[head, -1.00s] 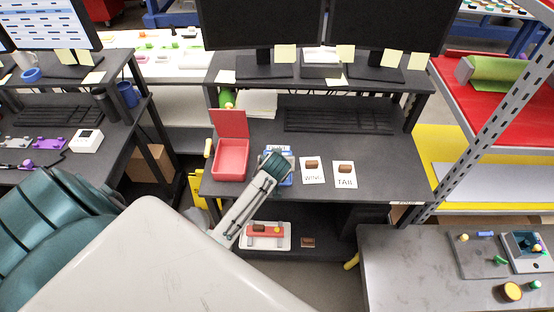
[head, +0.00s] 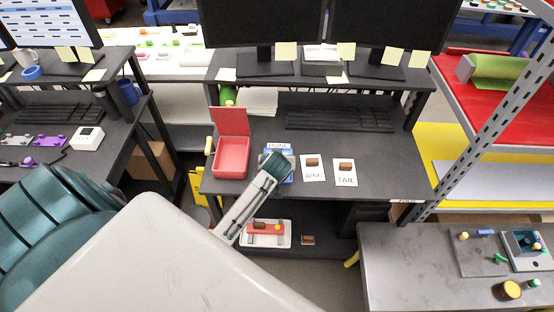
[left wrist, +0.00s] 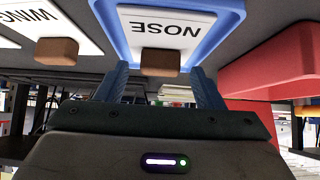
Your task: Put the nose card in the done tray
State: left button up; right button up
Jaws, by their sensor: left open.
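The white NOSE card (left wrist: 165,40) lies in a blue-rimmed tray (left wrist: 234,12) with a brown block (left wrist: 160,62) at its near edge. In the head view the card (head: 279,146) shows only at its far edge, with the blue tray (head: 291,166) around it; my left gripper (head: 277,164) hides most of both. In the left wrist view my left gripper (left wrist: 160,88) is open, its fingers apart on either side of the brown block and not closed on it. My right gripper is not in view. No tray is visibly marked as done.
A red open-lidded box (head: 231,158) stands left of the blue tray. The WING card (head: 313,171) and TAIL card (head: 345,177) lie to the right, each with a brown block. A keyboard (head: 338,118) lies behind. A lower shelf holds a white tray (head: 282,240).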

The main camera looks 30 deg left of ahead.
pick_arm(q)
jog(key=b+v, duration=0.1)
jog(key=v, duration=1)
jog(key=shift+s+r, duration=0.15)
